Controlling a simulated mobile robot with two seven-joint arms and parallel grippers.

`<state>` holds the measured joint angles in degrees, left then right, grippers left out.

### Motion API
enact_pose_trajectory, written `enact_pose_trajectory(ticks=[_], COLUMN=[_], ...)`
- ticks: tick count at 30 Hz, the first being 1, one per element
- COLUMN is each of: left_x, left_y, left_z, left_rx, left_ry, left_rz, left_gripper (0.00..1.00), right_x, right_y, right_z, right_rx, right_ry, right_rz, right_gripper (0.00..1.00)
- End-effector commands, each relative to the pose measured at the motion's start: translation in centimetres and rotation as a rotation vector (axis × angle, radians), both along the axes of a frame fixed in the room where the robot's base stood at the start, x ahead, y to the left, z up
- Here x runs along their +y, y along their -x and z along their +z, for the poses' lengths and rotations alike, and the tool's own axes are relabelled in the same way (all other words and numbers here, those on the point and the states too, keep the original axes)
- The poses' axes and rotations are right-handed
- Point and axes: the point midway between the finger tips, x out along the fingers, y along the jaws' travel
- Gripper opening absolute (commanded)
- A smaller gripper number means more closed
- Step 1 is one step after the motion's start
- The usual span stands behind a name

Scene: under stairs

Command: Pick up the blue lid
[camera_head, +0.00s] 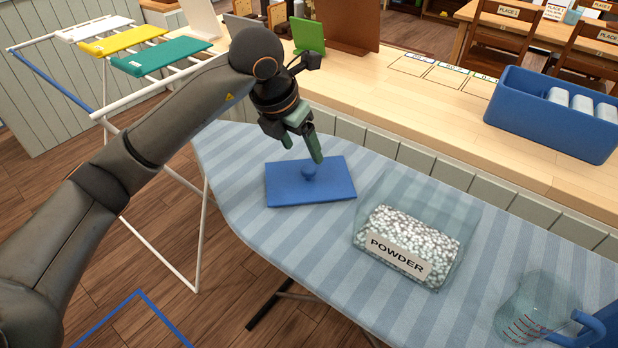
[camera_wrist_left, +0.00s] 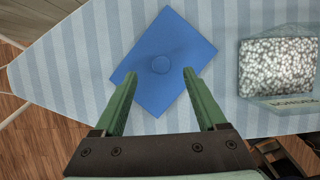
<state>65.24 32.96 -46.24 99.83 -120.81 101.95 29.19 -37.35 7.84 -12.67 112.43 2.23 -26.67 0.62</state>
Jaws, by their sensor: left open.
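The blue lid (camera_head: 284,187) lies flat on the striped ironing board (camera_head: 232,168). It is a rectangle with a round knob (camera_head: 309,172) at its middle. My left gripper (camera_head: 302,152) is open and empty above the lid, its green fingers pointing down. In the left wrist view the lid (camera_wrist_left: 178,38) shows ahead of the open fingers (camera_wrist_left: 155,82), with the knob (camera_wrist_left: 160,65) a little beyond the fingertips and between their lines. The gap in height between fingertips and knob is hard to tell. My right gripper is not in view.
A clear container labelled POWDER (camera_head: 412,240) stands right of the lid, with a measuring jug (camera_head: 535,305) farther right. A wooden counter (camera_head: 420,90) runs behind the board and carries a blue bin (camera_head: 545,120). A drying rack (camera_head: 195,230) stands at left.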

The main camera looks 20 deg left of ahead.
Motion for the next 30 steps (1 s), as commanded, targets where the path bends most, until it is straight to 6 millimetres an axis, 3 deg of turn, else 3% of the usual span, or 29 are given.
enact_pose_trajectory(ticks=[5, 15, 24, 30], left_x=[-0.2, -0.7, -0.7, -0.7], left_y=[-0.4, -1.2, -1.4, -1.4], left_z=[-1.3, -5.7, -6.1, -6.1], left_rx=[0.0, 0.002, 0.0, 0.0], left_ry=[0.001, 0.002, 0.002, 0.002], left_rz=[-0.001, -0.002, -0.002, -0.002], left_gripper=[0.74, 0.74, 0.74, 0.51], right_x=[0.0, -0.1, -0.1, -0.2], right_y=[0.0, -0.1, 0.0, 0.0], right_z=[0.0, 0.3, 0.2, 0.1], right_rx=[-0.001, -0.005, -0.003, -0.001], right_ry=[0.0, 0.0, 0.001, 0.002], right_rz=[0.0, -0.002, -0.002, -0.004], right_gripper=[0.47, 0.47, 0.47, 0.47])
